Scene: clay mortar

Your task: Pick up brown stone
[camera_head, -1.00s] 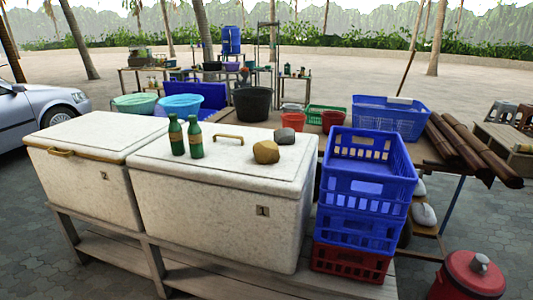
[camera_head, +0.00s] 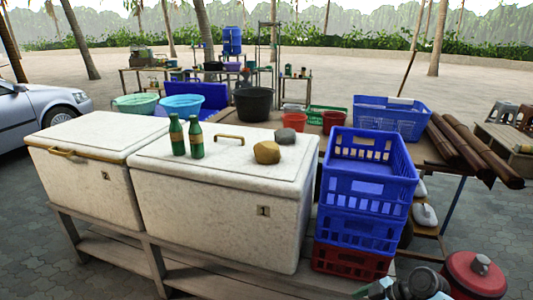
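The brown stone (camera_head: 266,153) rests on the lid of the right white cooler box (camera_head: 220,170), near the lid's right side. A grey stone (camera_head: 286,136) lies just behind it to the right, close to it. Part of my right arm with its gripper (camera_head: 376,288) shows at the bottom edge, in front of the crates and well away from the stone. Its fingers are cut off and too unclear to tell open from shut. My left gripper is out of view.
Stacked blue crates (camera_head: 365,180) on a red crate (camera_head: 351,262) rise right of the cooler. A red drum (camera_head: 475,275) stands at the lower right. The lid's front is clear.

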